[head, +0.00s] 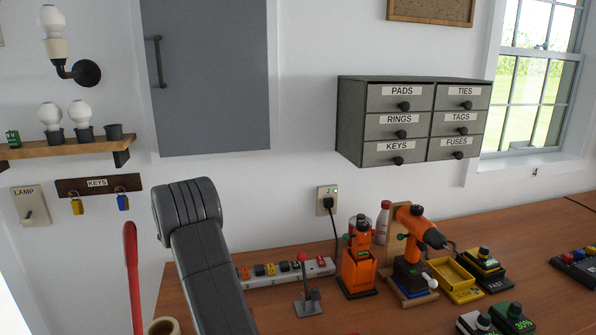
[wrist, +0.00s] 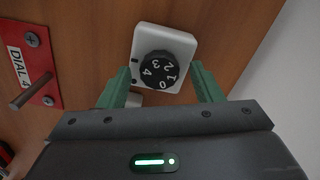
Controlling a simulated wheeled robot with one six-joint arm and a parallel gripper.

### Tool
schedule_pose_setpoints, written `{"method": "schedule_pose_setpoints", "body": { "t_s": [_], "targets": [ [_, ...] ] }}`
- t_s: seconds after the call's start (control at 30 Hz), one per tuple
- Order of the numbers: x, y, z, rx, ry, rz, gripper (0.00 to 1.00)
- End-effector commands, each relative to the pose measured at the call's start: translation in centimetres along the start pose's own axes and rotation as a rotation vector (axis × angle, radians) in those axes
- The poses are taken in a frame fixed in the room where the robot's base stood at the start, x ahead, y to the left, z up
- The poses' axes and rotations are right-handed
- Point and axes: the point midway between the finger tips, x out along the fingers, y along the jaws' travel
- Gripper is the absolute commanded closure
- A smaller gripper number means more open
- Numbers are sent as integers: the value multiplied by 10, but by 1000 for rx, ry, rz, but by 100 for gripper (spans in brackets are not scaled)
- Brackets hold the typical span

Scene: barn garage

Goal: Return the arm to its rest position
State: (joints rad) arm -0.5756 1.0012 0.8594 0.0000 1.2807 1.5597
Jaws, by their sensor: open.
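My gripper (wrist: 160,88) shows in the wrist view with its two green fingers apart. It is open, and nothing is between the fingertips that I can tell is held. Beyond the fingertips is a white dial box (wrist: 178,42) with a black numbered knob (wrist: 158,70), on a wooden surface. In the head view my grey arm rises in front of the workbench (head: 400,318) at the left; the gripper itself is not visible there.
On the bench stand a power strip (head: 280,276), an orange charger (head: 358,272), an orange drill (head: 415,225) and a yellow tray (head: 455,285). A drawer cabinet (head: 430,82) hangs above. A red plate marked DIAL 4 (wrist: 32,65) with a peg is left of the dial box.

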Motion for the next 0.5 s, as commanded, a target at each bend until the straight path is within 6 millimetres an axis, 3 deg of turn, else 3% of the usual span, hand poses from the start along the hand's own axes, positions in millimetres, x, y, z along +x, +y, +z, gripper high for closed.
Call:
{"method": "schedule_pose_setpoints", "body": {
  "t_s": [0.5],
  "targets": [
    [0, -1, 0, -427, 0, 0, 41]
  ]
}}
